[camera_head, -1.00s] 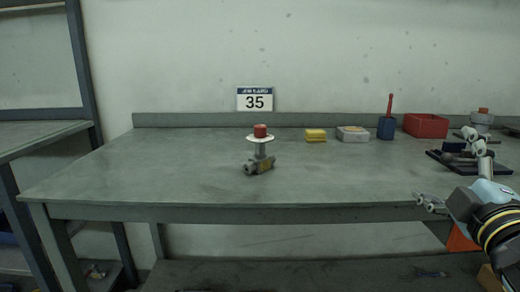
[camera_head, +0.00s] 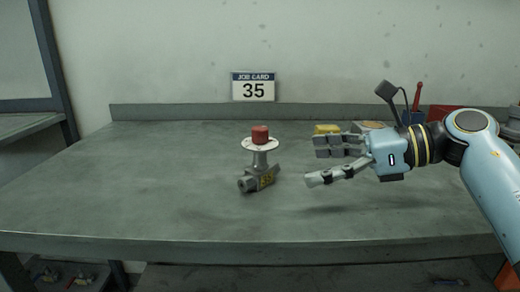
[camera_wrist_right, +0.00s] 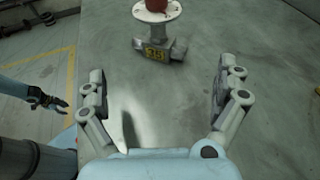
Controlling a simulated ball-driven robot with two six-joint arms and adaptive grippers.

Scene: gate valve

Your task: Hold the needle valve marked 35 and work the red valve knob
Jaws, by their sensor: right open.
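The needle valve (camera_head: 262,180) stands upright on the grey workbench, with a white disc and a red knob (camera_head: 260,134) on top. In the right wrist view its yellow tag reads 35 (camera_wrist_right: 154,54), and the knob (camera_wrist_right: 155,5) is cut off by the top edge. My right gripper (camera_head: 318,163) is open and empty, to the right of the valve and apart from it, fingers pointing at it. In the right wrist view its two fingers (camera_wrist_right: 160,84) are spread wide, with the valve beyond them. My left gripper (camera_wrist_right: 50,101) shows small at the left of that view; its jaws are unclear.
A job card reading 35 (camera_head: 253,87) is on the wall behind the workbench (camera_head: 130,190). A yellow block (camera_head: 327,129), a blue holder with a red handle (camera_head: 417,98) and a red bin (camera_head: 443,112) stand at the back right, partly behind my right arm. The bench left of the valve is clear.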

